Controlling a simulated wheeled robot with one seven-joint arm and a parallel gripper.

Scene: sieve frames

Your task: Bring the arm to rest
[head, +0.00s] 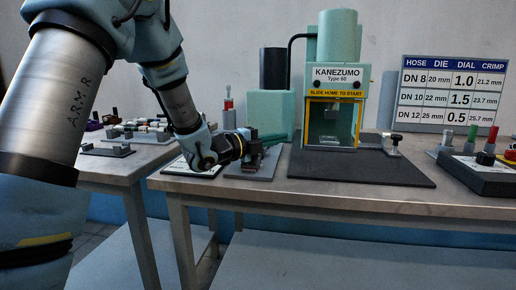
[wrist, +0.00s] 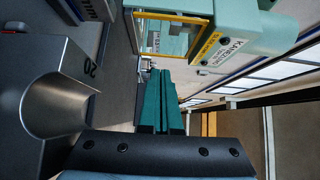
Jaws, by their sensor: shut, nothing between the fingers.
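My arm (head: 50,100) comes in from the left of the head view and reaches down over the front bench. My gripper (head: 278,138) is low over the left part of this bench, its green fingers pointing right toward the press. In the wrist view the two green fingers of my gripper (wrist: 161,75) lie side by side, shut with nothing between them. A grey metal block with a rounded hollow, marked 20 (wrist: 35,100), is close beside the fingers at the left of the wrist view. I cannot tell whether it touches my gripper.
A grey plate (head: 262,170) lies under the gripper. A control box (head: 475,175) is at the right. A side bench (head: 120,165) with small parts is at left.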

